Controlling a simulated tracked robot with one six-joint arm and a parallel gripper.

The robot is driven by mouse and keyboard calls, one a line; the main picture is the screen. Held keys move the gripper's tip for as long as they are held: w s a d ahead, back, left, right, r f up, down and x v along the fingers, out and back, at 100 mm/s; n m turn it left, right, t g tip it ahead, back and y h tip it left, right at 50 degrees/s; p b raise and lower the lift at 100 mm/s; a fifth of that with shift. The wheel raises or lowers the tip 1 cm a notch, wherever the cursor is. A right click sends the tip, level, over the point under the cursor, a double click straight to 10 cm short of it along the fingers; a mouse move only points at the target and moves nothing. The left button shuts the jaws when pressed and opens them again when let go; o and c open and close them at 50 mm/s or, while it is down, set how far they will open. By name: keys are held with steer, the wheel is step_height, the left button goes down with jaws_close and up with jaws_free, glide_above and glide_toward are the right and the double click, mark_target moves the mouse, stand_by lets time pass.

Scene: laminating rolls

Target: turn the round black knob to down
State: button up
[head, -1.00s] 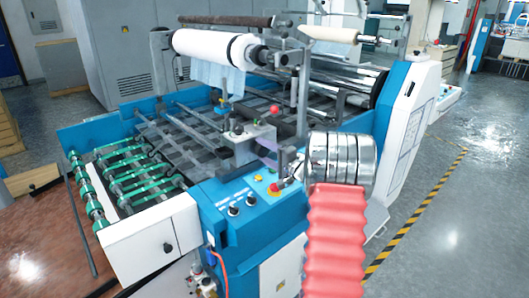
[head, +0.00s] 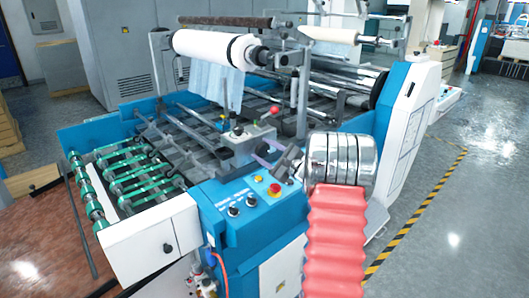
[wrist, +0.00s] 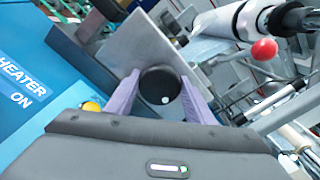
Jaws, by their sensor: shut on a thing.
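The round black knob (wrist: 160,86) is in the middle of the wrist view, in front of a grey metal plate (wrist: 150,48). A white dot shows low on its face, slightly right of centre. My gripper (wrist: 161,88) has its two purple fingers on either side of the knob, shut on it. In the head view my gripper (head: 262,161) is at the right side of the grey metal block (head: 240,140). The knob cannot be made out there.
A red ball handle (head: 275,110) stands above the block and also shows in the wrist view (wrist: 264,49). The blue control panel (head: 225,195) carries a red button (head: 274,189) and small black knobs. A white roll (head: 212,46) hangs behind.

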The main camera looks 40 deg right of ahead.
steer(key=m, duration=0.5)
steer(key=shift+s+d+f+m, duration=0.1)
steer(key=shift+f+m, duration=0.2)
steer(key=shift+f, duration=0.05)
steer(key=m, duration=0.5)
steer(key=shift+m, duration=0.4)
steer(key=o, duration=1)
steer(key=shift+r, duration=0.2)
steer(key=s, duration=1.3)
steer(key=shift+s+d, duration=0.2)
steer(key=shift+s, duration=0.15)
